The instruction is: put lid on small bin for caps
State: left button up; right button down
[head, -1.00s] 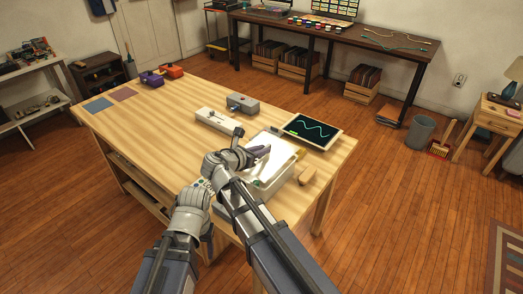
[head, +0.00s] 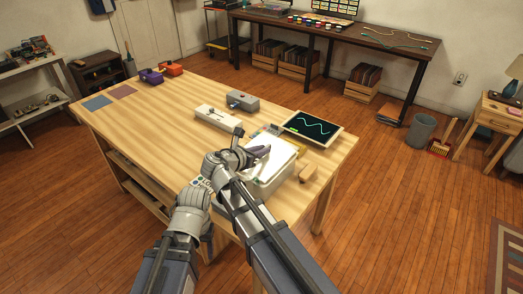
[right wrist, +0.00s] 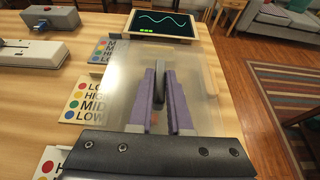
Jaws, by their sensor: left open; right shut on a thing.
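The lid is a pale, see-through flat panel (right wrist: 205,100) with a dark upright handle. In the head view the lid (head: 282,157) covers the top of the small bin (head: 272,184), a pale box near the table's front right corner. I cannot tell whether the lid rests fully on the rim. My right gripper (head: 262,151) is shut on the lid's handle; its purple fingers show on either side of the handle in the right wrist view (right wrist: 159,95). My left gripper (head: 204,184) is open, left of the bin, its fingertips hard to make out.
A tablet with a wavy line (head: 312,128) lies behind the bin. A white device (head: 216,118) and a grey box (head: 243,102) stand behind left. Labelled cards (right wrist: 85,100) lie left of the lid. The table's left middle is clear.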

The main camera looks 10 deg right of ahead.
pick_arm(q)
jog(key=shift+f+b, duration=1)
pick_arm(e)
jog(key=shift+f, duration=1)
jog(key=c, duration=0.8)
grip_release()
pick_arm(q)
jog(key=shift+r, duration=0.1)
pick_arm(e)
jog(key=shift+o, duration=0.2)
jog(key=shift+r, duration=0.1)
